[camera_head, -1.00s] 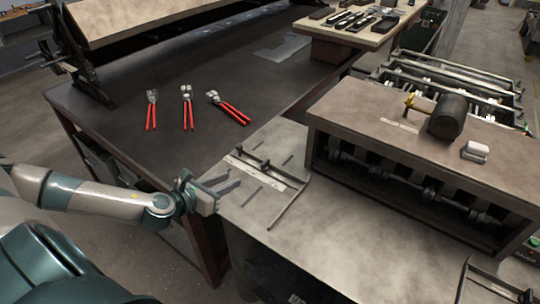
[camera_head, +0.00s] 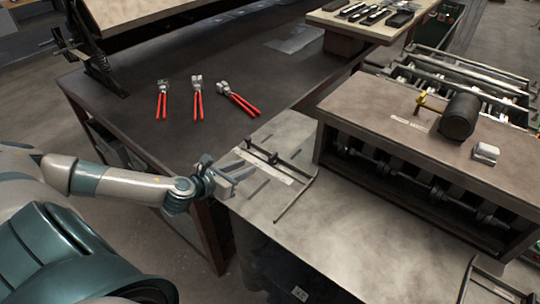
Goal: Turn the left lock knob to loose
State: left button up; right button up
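A flat metal guide with a pale ruled strip (camera_head: 277,171) lies on the near left corner of the grey worktop. Two small dark knobs stand on its bar: the left lock knob (camera_head: 250,144) and a right knob (camera_head: 273,157). Which way the left knob is turned is too small to tell. My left gripper (camera_head: 236,174) is at the worktop's left edge, just left of and nearer than the left knob. Its fingers look apart and empty, not touching the knob. My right gripper is not in view.
Several red-handled hand tools (camera_head: 198,97) lie on the dark bench (camera_head: 150,130). The worktop's front (camera_head: 345,240) is clear.

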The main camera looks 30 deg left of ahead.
aim_at(272, 156)
pick_arm(q)
jog(key=p+x, duration=0.4)
jog(key=x, duration=0.8)
jog(key=shift+w, duration=0.4)
jog(key=shift+x, duration=0.85)
jog(key=shift+d+f, duration=0.1)
jog(key=shift+f, duration=0.05)
grip_shut()
